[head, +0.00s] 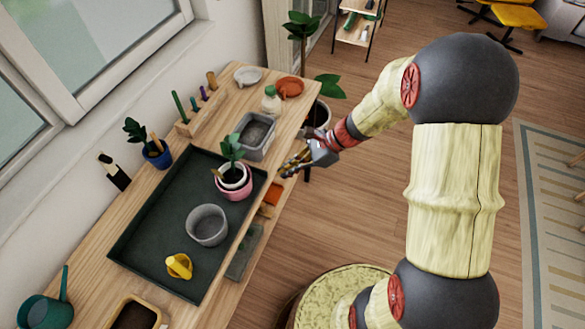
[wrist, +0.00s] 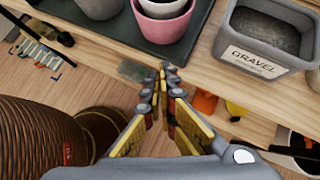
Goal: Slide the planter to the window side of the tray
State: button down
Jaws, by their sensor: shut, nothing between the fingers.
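The planter is a pink pot (head: 236,193) with a white inner pot and a small green plant. It stands upright in the dark green tray (head: 150,230), near the right edge, away from the window (head: 80,40). In the wrist view the pink pot (wrist: 160,28) is at the top, cut off by the frame. My gripper (head: 287,171) is shut and empty, to the right of the planter by the bench's front edge. In the wrist view its fingertips (wrist: 166,72) meet below the pot, apart from it in the picture.
The tray also holds a grey pot (head: 207,225) and a yellow object (head: 179,266). A gravel bin (head: 256,134) stands behind the planter. A blue potted plant (head: 157,153) is on the window side, outside the tray. The tray's window-side strip is bare.

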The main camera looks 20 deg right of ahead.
aim_at(252, 188)
jog(key=shift+w+a+f+b, duration=0.2)
jog(key=shift+a+f+b, duration=0.35)
jog(key=shift+a, duration=0.7)
jog(key=shift+w+a+f+b, duration=0.35)
jog(key=shift+a+f, duration=0.35)
jog(key=shift+a, duration=0.6)
jog(key=shift+w+a+f+b, duration=0.1)
jog(key=shift+a+f+b, duration=0.5)
jog(key=shift+a, duration=0.65)
jog(key=w+a, duration=0.1)
jog(key=a, duration=0.4)
jog(key=w+a+p, duration=0.1)
jog(key=a, duration=0.5)
jog(key=w+a+p, duration=0.1)
jog(key=a, duration=0.5)
jog(key=shift+a, duration=0.1)
